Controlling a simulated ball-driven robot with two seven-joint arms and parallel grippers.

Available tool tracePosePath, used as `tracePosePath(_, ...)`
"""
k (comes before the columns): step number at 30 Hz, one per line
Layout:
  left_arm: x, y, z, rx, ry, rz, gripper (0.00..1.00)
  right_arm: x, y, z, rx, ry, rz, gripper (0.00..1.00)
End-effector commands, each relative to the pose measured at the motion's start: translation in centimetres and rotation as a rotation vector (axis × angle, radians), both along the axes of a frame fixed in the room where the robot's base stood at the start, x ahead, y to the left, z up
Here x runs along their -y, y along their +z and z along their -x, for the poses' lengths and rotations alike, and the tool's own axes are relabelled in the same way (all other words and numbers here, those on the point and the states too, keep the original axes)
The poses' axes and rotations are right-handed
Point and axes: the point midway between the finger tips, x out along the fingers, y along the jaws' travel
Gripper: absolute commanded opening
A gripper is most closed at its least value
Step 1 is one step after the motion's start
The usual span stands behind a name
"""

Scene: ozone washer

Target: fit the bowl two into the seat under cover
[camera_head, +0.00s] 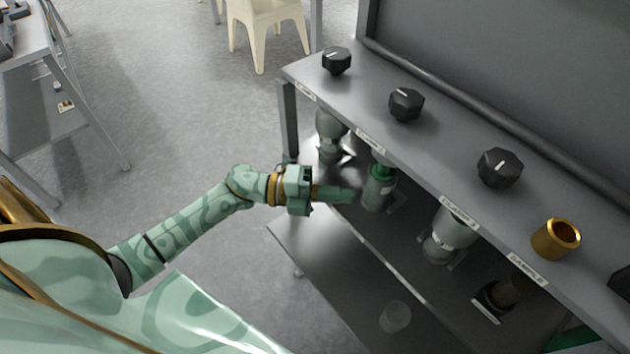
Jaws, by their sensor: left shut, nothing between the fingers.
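My left gripper (340,194) is shut and empty. It points right, at the front of the lower level under the grey upper shelf (440,130), beside a grey unit with a green band (378,188). A small clear cup, perhaps bowl two (395,316), stands on the lower plate, apart from the gripper. I cannot read a number on it. Several seat units stand under the upper shelf: a grey one (331,126) at the far end, a pale one (452,232) and a brownish one (506,292) nearer. The cover cannot be told for certain. My right gripper is not in view.
Three black knobs (336,60) (406,104) (499,167) and a gold ring (556,238) sit on the upper shelf, which overhangs the seats. Its front leg (288,120) stands near my gripper. A cream chair (268,25) and a side table (45,110) stand beyond clear floor.

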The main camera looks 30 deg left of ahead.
Motion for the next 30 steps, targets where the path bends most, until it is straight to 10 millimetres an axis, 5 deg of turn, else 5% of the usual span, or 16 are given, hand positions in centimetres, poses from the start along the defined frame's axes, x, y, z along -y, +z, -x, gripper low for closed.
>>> tracePosePath(6,0.7,-0.2,-2.0,-0.002,0.0,0.001,0.0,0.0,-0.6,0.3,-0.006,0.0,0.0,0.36)
tracePosePath(30,1.4,-0.1,-4.1,-0.003,0.0,0.0,0.0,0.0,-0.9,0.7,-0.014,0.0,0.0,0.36)
